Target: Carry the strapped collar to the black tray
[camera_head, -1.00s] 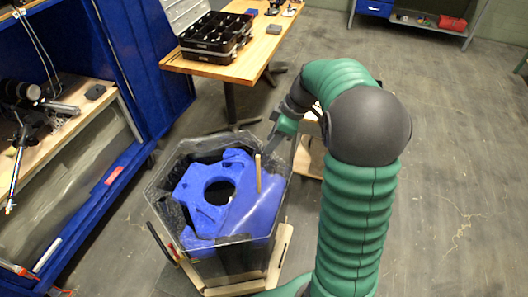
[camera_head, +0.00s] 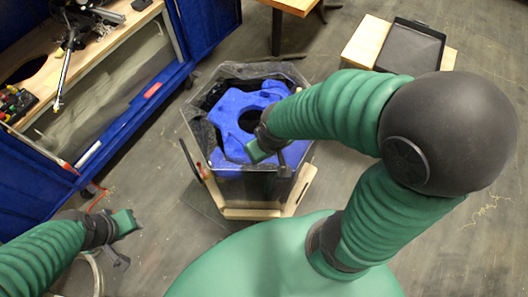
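A blue piece with a round central hole (camera_head: 232,108), which looks like the collar, sits inside a clear-walled hexagonal tank (camera_head: 230,185). No strap can be made out on it. My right gripper (camera_head: 268,152) is low over the front right part of the blue piece; whether it touches it or holds anything is hidden. The black tray (camera_head: 412,46) lies on a light wooden surface at the upper right, apart from the tank. My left gripper (camera_head: 126,238) is out at the lower left, away from the tank, with nothing visible in it; its finger gap is unclear.
The tank stands on a wooden frame (camera_head: 255,212) on the grey floor. A blue cabinet with a wooden worktop (camera_head: 85,55) and tools runs along the left. A table leg (camera_head: 276,32) stands behind the tank. Floor is open at the right.

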